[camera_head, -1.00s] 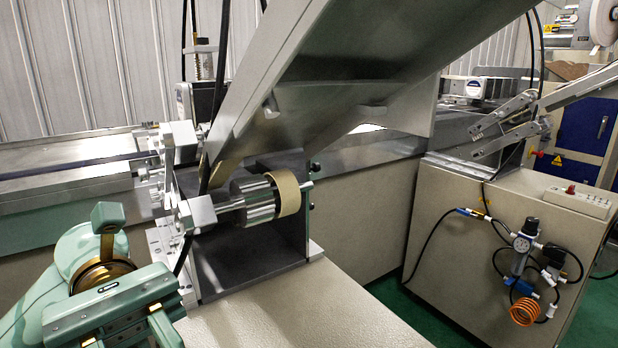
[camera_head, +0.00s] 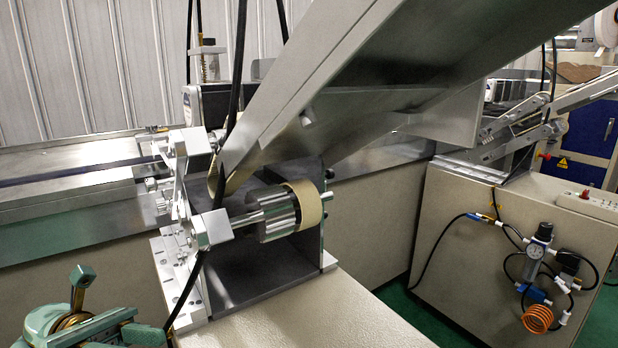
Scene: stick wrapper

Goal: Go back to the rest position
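My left arm's pale green end (camera_head: 95,325) shows at the bottom left corner, cut off by the lower edge of the picture. A short upright green piece and a brass-coloured ring stand out on it. Its fingers cannot be made out, so I cannot tell whether it is open or shut, and I see nothing held. It is apart from the machine, below and left of the metal bracket. My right gripper is not in view. A tan ring-shaped roll (camera_head: 303,205) sits on the metal roller (camera_head: 268,212) of the machine.
A large slanted metal chute (camera_head: 330,75) crosses above the roller, with a black cable (camera_head: 232,115) hanging in front. A beige cabinet (camera_head: 465,230) with a gauge and an orange coiled hose (camera_head: 537,318) stands at right. The beige top (camera_head: 310,318) in front is clear.

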